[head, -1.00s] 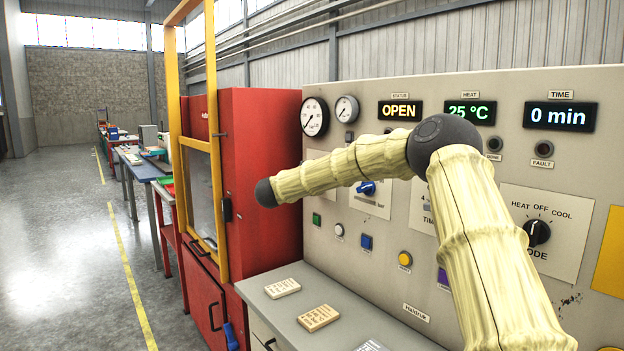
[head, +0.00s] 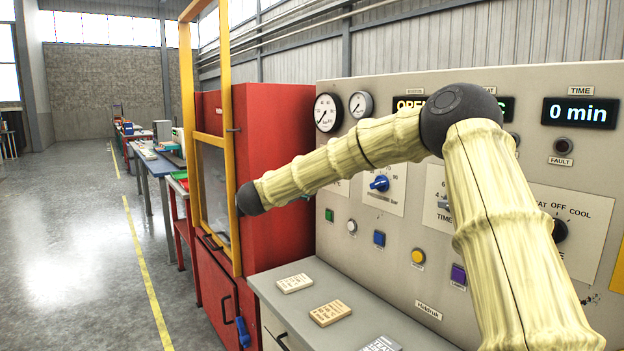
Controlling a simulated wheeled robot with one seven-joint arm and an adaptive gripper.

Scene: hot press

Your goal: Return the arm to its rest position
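My arm, in a pale yellow sleeve with dark joints, reaches up from the lower right and bends at a dark elbow in front of the control panel (head: 350,250). Its forearm points left and slightly down, ending at a dark round joint in front of the red press (head: 275,130). My gripper is not visible; whatever lies beyond that joint is hidden or out of sight. The forearm and elbow cover parts of the panel's displays, including the status display (head: 405,104).
The yellow guard frame (head: 230,190) stands on the press's left side. A grey counter (head: 268,281) below the panel holds a white block (head: 294,283), a tan block (head: 330,313) and a grey labelled plate (head: 380,344). Open floor (head: 80,260) lies left, with tables further back.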

